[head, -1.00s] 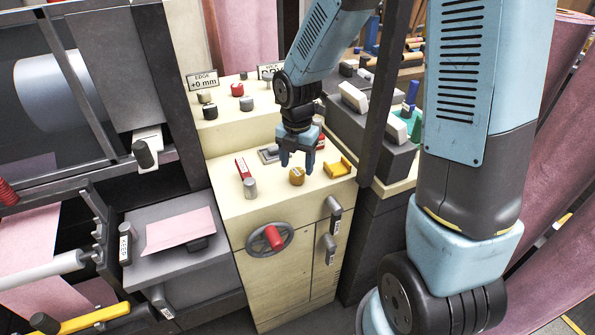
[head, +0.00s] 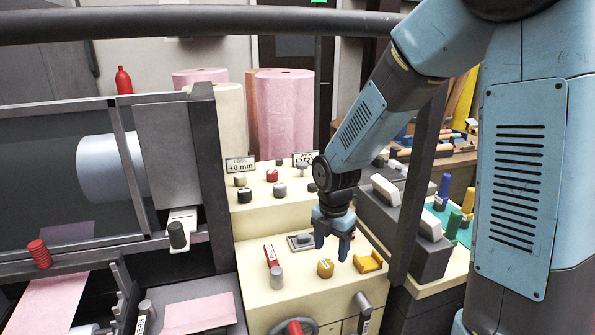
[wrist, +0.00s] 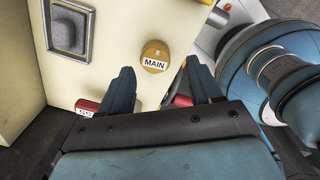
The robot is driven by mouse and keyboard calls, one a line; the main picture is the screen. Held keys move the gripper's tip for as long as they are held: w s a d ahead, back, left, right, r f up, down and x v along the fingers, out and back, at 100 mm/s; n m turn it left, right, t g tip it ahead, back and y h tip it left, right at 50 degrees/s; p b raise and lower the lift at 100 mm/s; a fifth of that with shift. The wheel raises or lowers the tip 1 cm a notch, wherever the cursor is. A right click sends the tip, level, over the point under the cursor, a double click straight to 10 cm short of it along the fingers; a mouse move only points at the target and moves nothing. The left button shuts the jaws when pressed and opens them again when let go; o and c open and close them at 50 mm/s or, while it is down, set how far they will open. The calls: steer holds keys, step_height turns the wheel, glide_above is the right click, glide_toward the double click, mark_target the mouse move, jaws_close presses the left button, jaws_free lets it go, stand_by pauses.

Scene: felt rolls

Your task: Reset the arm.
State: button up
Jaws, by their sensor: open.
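My gripper (head: 334,250) hangs fingers down over the cream control console (head: 290,300), open with nothing between its fingers. In the head view a round yellow-brown knob (head: 325,268) stands just in front of the fingertips. In the wrist view the knob is labelled MAIN (wrist: 155,55) and lies beyond the gap between the fingers (wrist: 160,85), apart from them. A grey switch on a plate (head: 302,241) sits left of the gripper; it also shows in the wrist view (wrist: 69,29). A yellow bracket-like part (head: 369,263) is to the right.
A red labelled part (head: 271,256) and a grey cylinder (head: 277,277) stand left of the knob. A dark post (head: 415,190) rises close to the right of my arm. A dark unit with pale blocks (head: 430,224) stands beyond it. Small knobs (head: 272,175) line the upper ledge.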

steer(key=s+d+r+m+t, duration=0.2)
steer(key=s+d+r+m, duration=0.4)
steer(key=r+m, duration=0.5)
steer(key=s+d+r+m+t, duration=0.3)
steer(key=s+d+r+m, duration=0.4)
steer(key=m, duration=0.9)
steer(key=shift+s+d+r+m, duration=0.25)
steer(key=shift+s+r+m, duration=0.05)
steer(key=shift+s+r, duration=1.65)
